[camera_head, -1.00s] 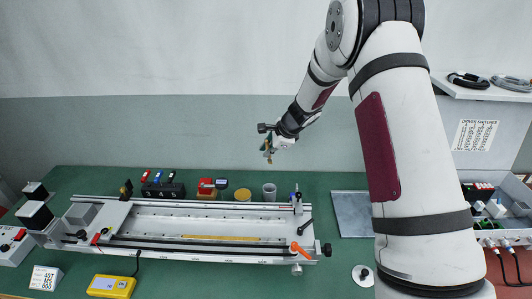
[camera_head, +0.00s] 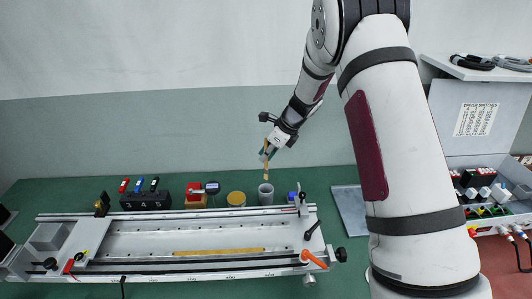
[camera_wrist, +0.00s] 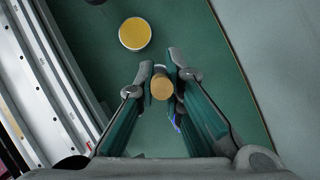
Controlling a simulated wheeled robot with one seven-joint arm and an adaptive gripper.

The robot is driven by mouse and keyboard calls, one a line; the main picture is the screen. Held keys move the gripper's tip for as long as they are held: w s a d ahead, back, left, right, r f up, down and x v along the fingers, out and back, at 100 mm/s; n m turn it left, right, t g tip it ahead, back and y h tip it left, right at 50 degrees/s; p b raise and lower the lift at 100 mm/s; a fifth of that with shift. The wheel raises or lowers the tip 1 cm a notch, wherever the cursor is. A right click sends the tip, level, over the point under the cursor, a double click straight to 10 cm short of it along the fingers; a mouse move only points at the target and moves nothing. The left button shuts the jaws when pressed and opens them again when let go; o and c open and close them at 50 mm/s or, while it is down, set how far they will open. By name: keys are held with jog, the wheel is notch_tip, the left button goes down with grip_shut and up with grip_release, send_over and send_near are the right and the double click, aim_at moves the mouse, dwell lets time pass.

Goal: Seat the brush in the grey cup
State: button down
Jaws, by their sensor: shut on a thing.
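The brush (camera_head: 266,170) is a slim tan stick, held roughly upright with its lower end a little above the grey cup. My gripper (camera_head: 267,153) is shut on the brush. In the wrist view, the brush's round wooden end (camera_wrist: 162,87) shows between the two fingertips. The grey cup (camera_head: 266,194) stands upright on the green bench behind the long rail fixture. In the wrist view the cup is mostly hidden behind the brush and fingers. I cannot tell how exactly the brush lines up with the cup's mouth.
A yellow round dish (camera_head: 236,199) is left of the cup, and a small blue item (camera_head: 292,196) is to its right. The long rail fixture (camera_head: 150,240) lies in front. A black numbered block (camera_head: 146,201) stands farther left. A grey plate (camera_head: 350,211) lies to the right.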

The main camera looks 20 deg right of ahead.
aim_at(266, 179)
jog(key=shift+f+b, duration=0.4)
jog(key=shift+f, duration=1.4)
jog(key=shift+f+b, duration=1.85)
jog(key=shift+f, duration=1.85)
jog(key=c, duration=1.6)
grip_release()
